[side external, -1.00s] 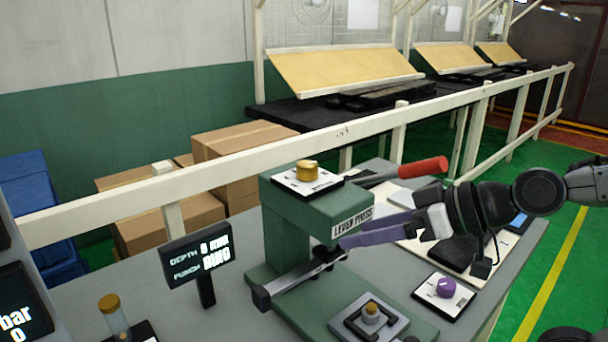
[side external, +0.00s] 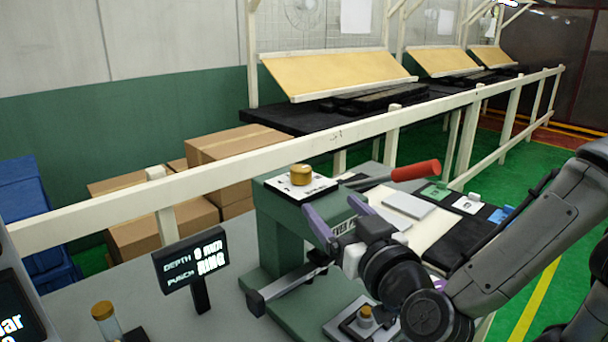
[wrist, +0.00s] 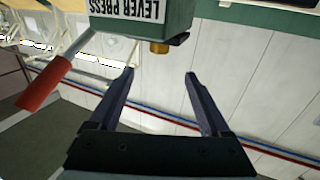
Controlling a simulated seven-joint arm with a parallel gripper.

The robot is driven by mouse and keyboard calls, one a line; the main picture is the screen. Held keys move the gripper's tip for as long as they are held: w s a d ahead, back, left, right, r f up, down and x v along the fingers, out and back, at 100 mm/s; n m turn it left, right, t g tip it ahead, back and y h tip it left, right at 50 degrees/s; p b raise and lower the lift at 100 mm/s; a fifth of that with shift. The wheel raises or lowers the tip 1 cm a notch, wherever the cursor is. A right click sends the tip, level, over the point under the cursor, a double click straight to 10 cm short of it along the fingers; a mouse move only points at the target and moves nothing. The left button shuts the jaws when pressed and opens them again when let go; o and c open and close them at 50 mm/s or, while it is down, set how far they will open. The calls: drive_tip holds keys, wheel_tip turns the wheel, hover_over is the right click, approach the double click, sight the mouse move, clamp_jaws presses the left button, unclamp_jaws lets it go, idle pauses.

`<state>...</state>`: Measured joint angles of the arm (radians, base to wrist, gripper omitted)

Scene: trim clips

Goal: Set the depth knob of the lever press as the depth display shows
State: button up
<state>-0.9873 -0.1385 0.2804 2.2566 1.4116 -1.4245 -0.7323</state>
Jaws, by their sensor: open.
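The green lever press (side external: 280,225) stands on the grey bench. A gold knob (side external: 301,175) sits on a white marked plate (side external: 322,186) on its top; the plate's lettering is too small to read. The depth display (side external: 190,262) shows a depth in mm, its digit blurred, and punch RING. My gripper (side external: 330,203) is open and empty, its purple fingers pointing up beside the press top, below and right of the gold knob. In the wrist view the gold knob (wrist: 159,47) shows upside down, beyond and between the open fingertips (wrist: 159,75), apart from them.
The red lever handle (side external: 416,171) sticks out right of the press, near my arm. A gold-capped cylinder (side external: 105,318) stands at front left. A white rail (side external: 270,152) runs behind the bench.

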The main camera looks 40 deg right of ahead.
sight(310, 174)
drive_tip(key=x, duration=1.3)
drive_tip(key=shift+w+d, duration=0.2)
drive_tip(key=shift+w, duration=0.15)
clamp_jaws()
drive_tip(key=shift+d+y, duration=0.1)
drive_tip(key=shift+y, duration=0.2)
drive_tip(key=shift+s+d+n+t+y, duration=0.1)
drive_tip(key=shift+n+t+y, duration=0.2)
drive_tip(key=shift+n+y, duration=0.6)
drive_tip(key=shift+d+n+t+y, duration=0.15)
drive_tip(key=shift+n+t+y, duration=0.15)
drive_tip(key=shift+n+y, duration=0.55)
drive_tip(key=shift+d+n+y, duration=0.1)
drive_tip(key=shift+n+y, duration=0.6)
drive_tip(key=shift+y, duration=0.7)
drive_tip(key=shift+d+n+y, duration=0.1)
drive_tip(key=shift+n+y, duration=0.55)
drive_tip(key=shift+y, duration=0.7)
drive_tip(key=shift+n+g+y, duration=0.3)
drive_tip(key=shift+n+y, duration=0.1)
drive_tip(key=shift+y, duration=0.2)
unclamp_jaws()
